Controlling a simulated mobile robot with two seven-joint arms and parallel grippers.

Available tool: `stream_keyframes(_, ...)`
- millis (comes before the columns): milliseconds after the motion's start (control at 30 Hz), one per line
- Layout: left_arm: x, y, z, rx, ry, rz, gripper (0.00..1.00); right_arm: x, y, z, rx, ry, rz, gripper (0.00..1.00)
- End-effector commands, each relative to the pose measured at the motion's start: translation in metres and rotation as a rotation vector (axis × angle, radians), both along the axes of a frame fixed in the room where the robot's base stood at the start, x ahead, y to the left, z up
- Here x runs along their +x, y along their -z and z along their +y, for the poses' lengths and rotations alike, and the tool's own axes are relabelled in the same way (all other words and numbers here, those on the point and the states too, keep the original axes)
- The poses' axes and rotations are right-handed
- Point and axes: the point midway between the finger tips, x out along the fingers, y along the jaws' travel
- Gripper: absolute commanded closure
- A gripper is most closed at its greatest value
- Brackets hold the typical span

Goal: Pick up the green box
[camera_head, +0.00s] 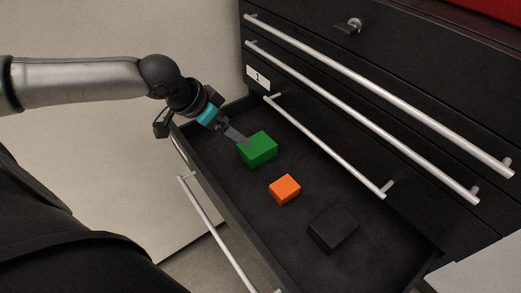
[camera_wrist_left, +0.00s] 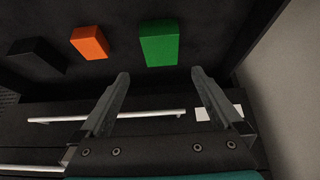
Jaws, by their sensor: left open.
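The green box (camera_head: 259,149) lies in an open black drawer, near the drawer's left end in the head view. It also shows in the left wrist view (camera_wrist_left: 160,44), ahead of the fingertips and between their lines. My left gripper (camera_head: 244,141) is at the box's left side in the head view, above the drawer. In the left wrist view its two fingers (camera_wrist_left: 159,74) are spread apart with nothing between them. Whether a finger touches the box cannot be told. My right gripper is in neither view.
An orange box (camera_head: 285,189) and a black box (camera_head: 333,228) lie in the same drawer (camera_head: 232,180). Closed drawers with long silver handles (camera_head: 375,90) rise behind it. The open drawer's own handle (camera_head: 215,232) runs along its front. A pale wall stands at left.

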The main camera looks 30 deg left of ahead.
Motion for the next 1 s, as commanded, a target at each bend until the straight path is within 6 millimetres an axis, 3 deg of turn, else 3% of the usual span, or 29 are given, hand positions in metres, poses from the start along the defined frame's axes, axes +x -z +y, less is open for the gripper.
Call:
stream_keyframes(133,0.008,0.014,-0.005,-0.006,0.0,-0.001,0.0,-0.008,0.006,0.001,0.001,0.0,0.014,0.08)
stream_keyframes(600,0.039,0.066,-0.017,-0.002,0.0,0.0,0.0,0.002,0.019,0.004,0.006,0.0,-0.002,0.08)
stream_keyframes(867,0.046,0.079,-0.019,-0.001,0.001,0.0,0.0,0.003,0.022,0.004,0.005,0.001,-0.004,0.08)
stream_keyframes(1000,0.056,0.098,-0.023,-0.003,0.001,0.001,0.0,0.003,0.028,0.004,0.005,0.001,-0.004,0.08)
